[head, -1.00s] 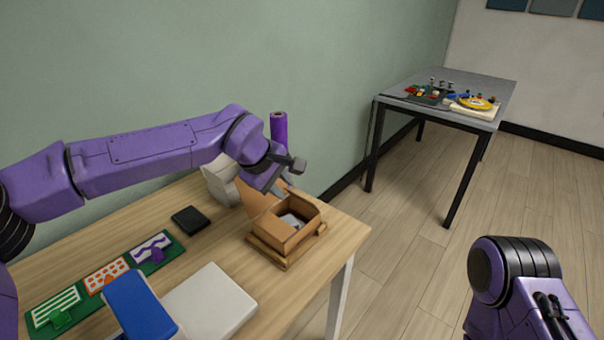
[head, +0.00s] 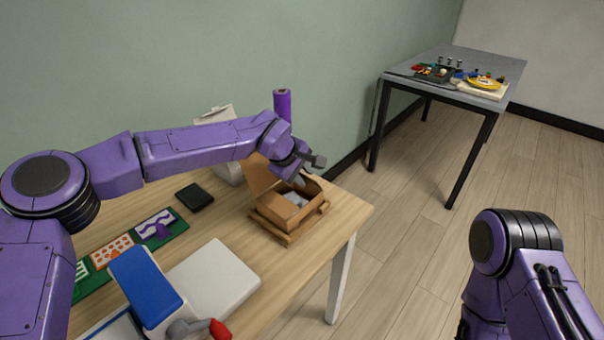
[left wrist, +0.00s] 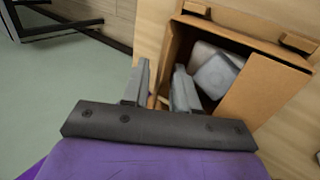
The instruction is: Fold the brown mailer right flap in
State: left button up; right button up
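The brown mailer (head: 272,211) is an open box on a wooden tray (head: 287,239) near the table's right end. One flap (head: 261,174) stands up at its back left. A pale grey item lies inside, and the mailer also shows in the left wrist view (left wrist: 262,88). My left gripper (head: 306,176) is over the mailer's far right edge, pointing down. In the left wrist view its fingers are apart, one over the opening and one outside, with a thin brown edge between them. Whether they touch it, I cannot tell. The right flap is mostly hidden. My right gripper is out of view.
On the wooden table are a black square (head: 194,197), a green board with cards (head: 175,232), a white box (head: 215,279) and a blue-topped object (head: 146,280). A purple roll (head: 282,105) stands behind my left gripper. A grey table (head: 452,65) is farther back.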

pick_arm(q)
jog(key=shift+w+f, duration=0.15)
grip_shut()
jog(key=t+h+b, duration=0.1)
jog(key=b, duration=0.2)
jog(key=s+f+t+h+b, duration=0.1)
jog(key=b, duration=0.2)
jog(key=a+f+t+h+b, duration=0.1)
jog(key=t+b, duration=0.1)
jog(key=b, duration=0.2)
jog(key=shift+s, duration=0.15)
jog(key=shift+r+t, duration=0.25)
jog(key=shift+t, duration=0.05)
grip_release()
